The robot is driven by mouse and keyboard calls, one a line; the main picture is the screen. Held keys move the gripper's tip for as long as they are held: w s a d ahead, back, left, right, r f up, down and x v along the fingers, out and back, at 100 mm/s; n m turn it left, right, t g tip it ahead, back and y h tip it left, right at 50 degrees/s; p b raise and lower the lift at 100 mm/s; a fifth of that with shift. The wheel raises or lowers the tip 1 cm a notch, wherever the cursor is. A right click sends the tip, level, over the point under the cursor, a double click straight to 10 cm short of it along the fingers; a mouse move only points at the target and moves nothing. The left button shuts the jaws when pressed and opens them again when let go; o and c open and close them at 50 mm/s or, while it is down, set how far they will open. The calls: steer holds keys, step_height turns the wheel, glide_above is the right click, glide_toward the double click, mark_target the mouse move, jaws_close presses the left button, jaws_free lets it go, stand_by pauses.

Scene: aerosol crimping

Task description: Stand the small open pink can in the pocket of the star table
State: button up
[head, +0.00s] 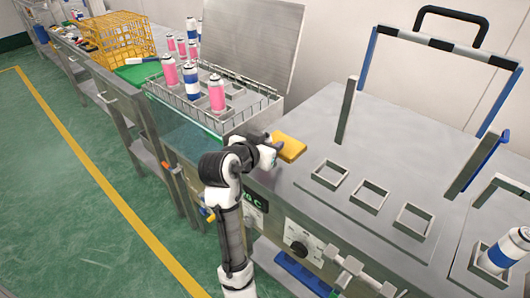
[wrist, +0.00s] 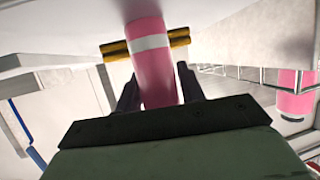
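A pink can (wrist: 154,72) with a white band stands between the two dark fingers of my gripper (wrist: 163,88) in the wrist view. The fingers touch both sides, so the gripper looks shut on it. The can's near end is hidden behind the dark palm bar, so I cannot see whether it is open. In the head view my gripper (head: 276,144) is over the bench edge beside a yellow block (head: 290,147), and I cannot make out the held can. Square pockets (head: 330,174) sit on the steel plate to the right; I cannot tell which surface is the star table.
A wire basket (head: 235,122) with several pink and blue-white cans stands left of my gripper, its lid (head: 255,45) raised behind. A hinged frame (head: 358,65) rises over the steel plate. A blue-white can (head: 502,252) stands at far right. The bench between basket and pockets is mostly clear.

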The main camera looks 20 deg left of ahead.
steer(key=c, duration=0.7)
steer(key=shift+r, duration=0.15)
